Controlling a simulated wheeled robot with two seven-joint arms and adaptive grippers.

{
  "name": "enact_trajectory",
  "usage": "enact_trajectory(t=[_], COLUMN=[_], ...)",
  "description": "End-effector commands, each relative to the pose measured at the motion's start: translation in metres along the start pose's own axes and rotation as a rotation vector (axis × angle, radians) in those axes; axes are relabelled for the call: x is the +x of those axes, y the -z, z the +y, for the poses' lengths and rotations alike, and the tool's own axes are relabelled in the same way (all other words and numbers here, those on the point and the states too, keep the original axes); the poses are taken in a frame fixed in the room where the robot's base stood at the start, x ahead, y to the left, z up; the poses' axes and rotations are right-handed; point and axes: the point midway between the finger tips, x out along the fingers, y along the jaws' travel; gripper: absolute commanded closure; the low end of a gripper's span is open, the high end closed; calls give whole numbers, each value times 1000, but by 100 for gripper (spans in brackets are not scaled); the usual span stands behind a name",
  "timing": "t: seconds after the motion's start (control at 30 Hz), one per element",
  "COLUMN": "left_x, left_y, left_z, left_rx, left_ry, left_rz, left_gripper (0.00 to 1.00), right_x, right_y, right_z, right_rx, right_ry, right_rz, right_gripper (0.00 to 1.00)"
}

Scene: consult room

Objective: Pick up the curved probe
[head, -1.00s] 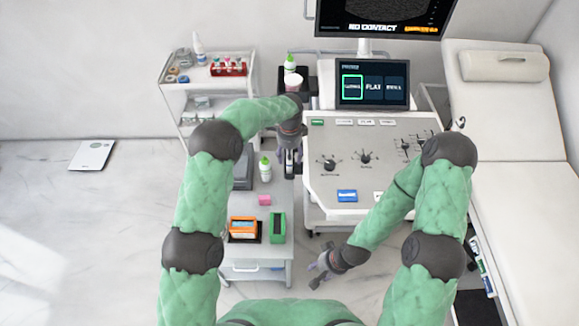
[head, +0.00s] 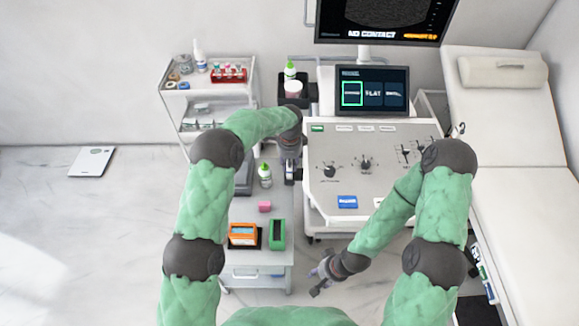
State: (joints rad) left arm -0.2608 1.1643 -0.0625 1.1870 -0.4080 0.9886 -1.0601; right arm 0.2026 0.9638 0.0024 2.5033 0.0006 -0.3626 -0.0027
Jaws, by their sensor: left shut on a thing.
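My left gripper (head: 292,176) points down in the gap between the white side cart and the left edge of the ultrasound console (head: 365,172). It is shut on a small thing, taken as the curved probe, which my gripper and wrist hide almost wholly. I cannot make out its shape or whether it is lifted clear. My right gripper (head: 318,281) hangs empty over the floor in front of the console, its fingers apart. The small console screen (head: 372,91) has its left tile outlined in green; the large monitor (head: 380,22) reads NO CONTACT.
An exam couch (head: 525,220) stands right. Floor at left is mostly clear.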

Motion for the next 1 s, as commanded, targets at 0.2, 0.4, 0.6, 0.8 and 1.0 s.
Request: enact_trajectory(t=[0.2, 0.4, 0.6, 0.8, 1.0], left_x=[-20, -44, -70, -99, -113], left_y=[0, 0, 0, 0, 0], left_z=[-2, 8, 30, 64, 99], left_rx=[-1, 0, 0, 2, 2], left_ry=[6, 4, 5, 3, 4], left_rz=[2, 1, 2, 1, 1], left_gripper=[98, 98, 98, 98, 98], right_x=[-4, -8, -12, -16, -18], right_y=[0, 0, 0, -1, -1], right_z=[-1, -3, -4, -6, -6], right_rx=[0, 0, 0, 0, 0], right_ry=[0, 0, 0, 0, 0], right_rz=[0, 0, 0, 0, 0], right_gripper=[60, 60, 60, 60, 60])
